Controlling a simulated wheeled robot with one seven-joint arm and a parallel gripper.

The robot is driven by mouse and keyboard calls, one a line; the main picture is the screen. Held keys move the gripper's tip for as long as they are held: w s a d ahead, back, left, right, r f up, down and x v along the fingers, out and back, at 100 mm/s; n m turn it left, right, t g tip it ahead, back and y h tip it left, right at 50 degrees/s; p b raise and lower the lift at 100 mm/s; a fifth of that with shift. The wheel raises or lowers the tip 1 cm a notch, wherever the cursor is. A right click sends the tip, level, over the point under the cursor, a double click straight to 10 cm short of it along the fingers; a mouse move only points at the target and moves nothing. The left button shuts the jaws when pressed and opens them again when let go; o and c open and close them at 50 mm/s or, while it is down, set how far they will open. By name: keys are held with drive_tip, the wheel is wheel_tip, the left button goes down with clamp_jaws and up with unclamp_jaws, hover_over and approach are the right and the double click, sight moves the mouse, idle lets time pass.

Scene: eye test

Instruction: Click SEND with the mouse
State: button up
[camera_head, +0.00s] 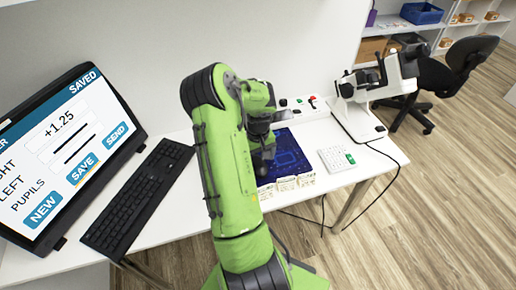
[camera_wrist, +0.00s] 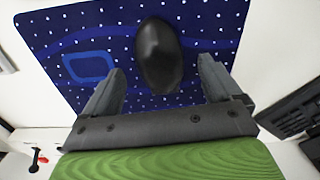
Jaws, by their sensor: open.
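The monitor (camera_head: 20,150) at the left in the head view shows a SEND button (camera_head: 115,134) at the right, below the word SAVED. SAVE and NEW buttons are also on the screen. The black mouse (camera_wrist: 158,55) lies on the blue patterned mouse pad (camera_wrist: 210,22) in the wrist view. The pad also shows in the head view (camera_head: 290,155), where my arm hides the mouse. My gripper (camera_wrist: 161,66) is open, with one finger on each side of the mouse's near end and gaps between. In the head view it is mostly hidden by my arm.
A black keyboard (camera_head: 140,195) lies between monitor and pad. Small cards (camera_head: 288,184) lie along the pad's front edge, and a white keypad (camera_head: 337,158) to its right. A white optical device (camera_head: 368,85) stands at the table's right end. A dark chair (camera_head: 445,78) is beyond.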

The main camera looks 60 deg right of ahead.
sight(258, 163)
drive_tip(key=shift+f, duration=1.5)
